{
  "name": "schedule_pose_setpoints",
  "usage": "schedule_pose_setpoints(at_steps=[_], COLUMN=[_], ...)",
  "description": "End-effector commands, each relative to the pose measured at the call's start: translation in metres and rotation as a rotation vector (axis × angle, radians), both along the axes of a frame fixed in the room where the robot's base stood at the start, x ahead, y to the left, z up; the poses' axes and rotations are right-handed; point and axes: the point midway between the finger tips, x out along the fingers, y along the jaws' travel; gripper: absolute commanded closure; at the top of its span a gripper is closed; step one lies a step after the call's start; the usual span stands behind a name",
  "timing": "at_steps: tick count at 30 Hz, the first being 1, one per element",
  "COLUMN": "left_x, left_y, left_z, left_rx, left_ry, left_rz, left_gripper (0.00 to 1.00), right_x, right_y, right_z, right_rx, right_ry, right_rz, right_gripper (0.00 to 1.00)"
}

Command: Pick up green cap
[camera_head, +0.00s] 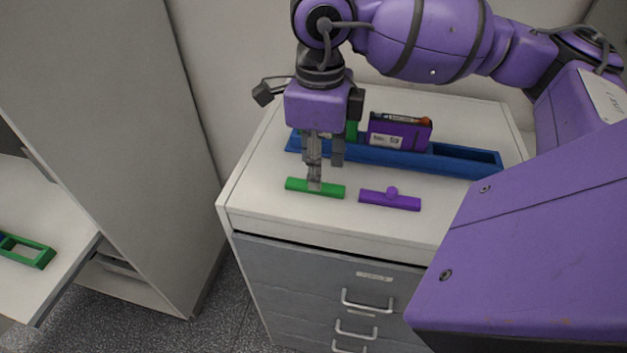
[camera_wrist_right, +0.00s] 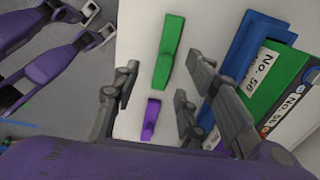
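The green cap (camera_head: 329,191) is a flat bar with a raised middle, lying on the white cabinet top near its front left. It also shows in the wrist view (camera_wrist_right: 166,60). My right gripper (camera_head: 314,182) points down over the green cap, and its fingers hide the cap's middle in the head view. In the wrist view the right gripper's fingers (camera_wrist_right: 163,82) are spread apart, with no object clamped between them. I cannot tell whether a fingertip touches the cap. My left gripper is not in the head view.
A similar purple cap (camera_head: 389,200) lies just right of the green one. Behind them a blue tray (camera_head: 465,163) holds a purple battery (camera_head: 400,133) and a green one (camera_wrist_right: 270,90). A green frame (camera_head: 36,259) sits on a surface at far left.

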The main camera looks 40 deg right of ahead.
Motion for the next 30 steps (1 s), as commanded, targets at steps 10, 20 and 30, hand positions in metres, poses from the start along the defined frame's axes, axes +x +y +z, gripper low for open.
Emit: schedule_pose_setpoints(at_steps=[10, 20, 30], left_x=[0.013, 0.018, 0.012], left_y=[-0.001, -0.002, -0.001], left_z=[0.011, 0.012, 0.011], left_rx=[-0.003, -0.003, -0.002], left_ry=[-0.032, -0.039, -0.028], left_rz=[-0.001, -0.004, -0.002], left_gripper=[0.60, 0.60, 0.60], right_x=[0.008, 0.008, 0.008], right_y=[0.000, 0.000, 0.000], right_z=[-0.042, -0.044, -0.043], right_rx=[0.001, 0.002, 0.003], right_ry=[0.000, 0.001, 0.000], right_rz=[0.000, 0.001, 0.001], right_gripper=[0.60, 0.72, 0.97])
